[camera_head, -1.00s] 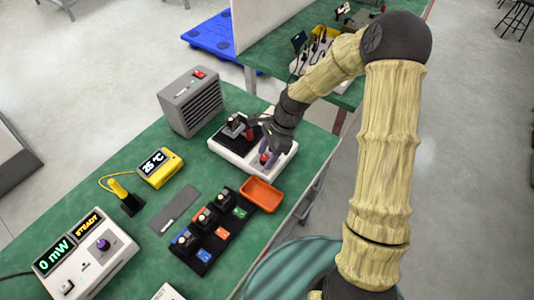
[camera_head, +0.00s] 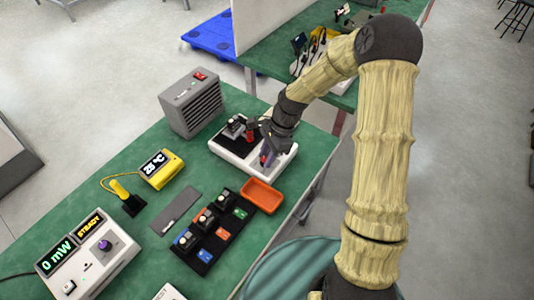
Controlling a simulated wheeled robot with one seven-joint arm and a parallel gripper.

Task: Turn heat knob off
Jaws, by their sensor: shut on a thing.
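The heat knob's likely unit is a white box (camera_head: 226,150) with a dark top plate, at the far side of the green bench. A small black device and a red part sit on its dark plate. My gripper (camera_head: 267,157) is over the right part of this box, pointing down. It is shut on a small knob there, which the fingers mostly hide. The knob's pointer and setting cannot be seen.
A grey vented box (camera_head: 192,102) stands behind left. A yellow meter (camera_head: 161,168) reads 25 °C. An orange tray (camera_head: 262,195), a black strip with several small modules (camera_head: 207,232) and a white power meter (camera_head: 88,257) reading 0 mW and STEADY lie nearer.

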